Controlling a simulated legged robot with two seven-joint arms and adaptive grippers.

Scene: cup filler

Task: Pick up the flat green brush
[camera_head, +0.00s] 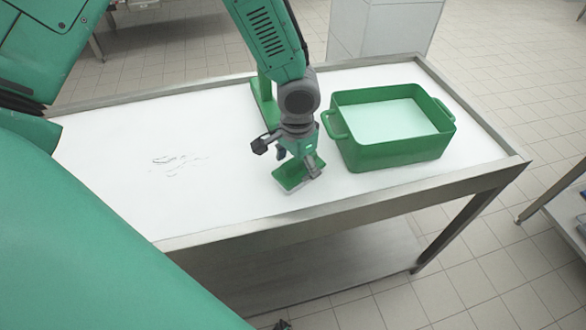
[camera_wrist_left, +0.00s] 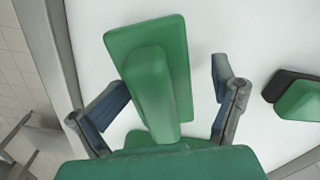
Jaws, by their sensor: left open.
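The flat green brush (camera_head: 290,179) lies on the white table top near its front edge, partly hidden by my gripper in the head view. The left wrist view shows its flat plate and raised block handle (camera_wrist_left: 150,88). My left gripper (camera_head: 292,163) is open above the brush, pointing down. In the left wrist view its two fingers (camera_wrist_left: 168,85) stand apart on either side of the handle. I see gaps between the fingers and the handle. The near end of the brush is hidden by the gripper body.
A green rectangular tub (camera_head: 390,155) with side handles stands to the right, holding something pale (camera_head: 390,120). Another green item (camera_head: 266,98) lies behind my arm, partly hidden. Faint marks (camera_head: 172,160) show on the table at left; that area is free. The table has a raised metal rim (camera_head: 200,237).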

